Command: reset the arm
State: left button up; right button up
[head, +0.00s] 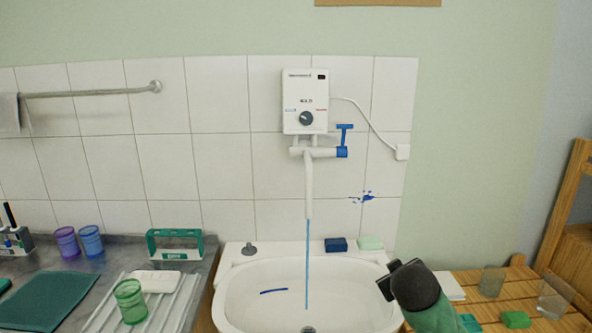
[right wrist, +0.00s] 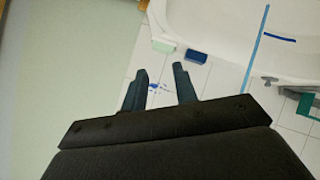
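My right arm comes in from the lower right of the head view, with its dark gripper (head: 400,281) over the right rim of the white sink (head: 240,290). In the right wrist view the two fingers of this gripper (right wrist: 161,72) stand apart with nothing between them. Beyond the fingertips are tiles, a pale green bar and a dark blue block. My left arm and left gripper are not in view.
A white water heater (head: 305,95) with a blue-handled tap (head: 343,140) hangs above the sink, and a blue stream (head: 307,265) runs into the basin. A wooden slatted table (head: 470,290) with glasses stands right. A counter (head: 60,275) with cups and a drainer stands left.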

jog(key=s+a+f+g+y, duration=0.1)
jog(key=s+a+f+g, duration=0.2)
jog(key=s+f, duration=0.7)
jog(key=s+a+f+m+g+y+p, duration=0.1)
jog(key=s+a+f+g, duration=0.2)
jog(key=s+f, duration=0.7)
jog(key=s+a+f+m+g+y, duration=0.1)
jog(key=s+a+f, duration=0.4)
jog(key=s, duration=1.5)
notch_tip(320, 180, down, 5)
jog(key=shift+r+g+y, duration=0.1)
jog(key=shift+g+y, duration=0.4)
jog(key=shift+g, duration=0.5)
jog(key=shift+s, duration=0.1)
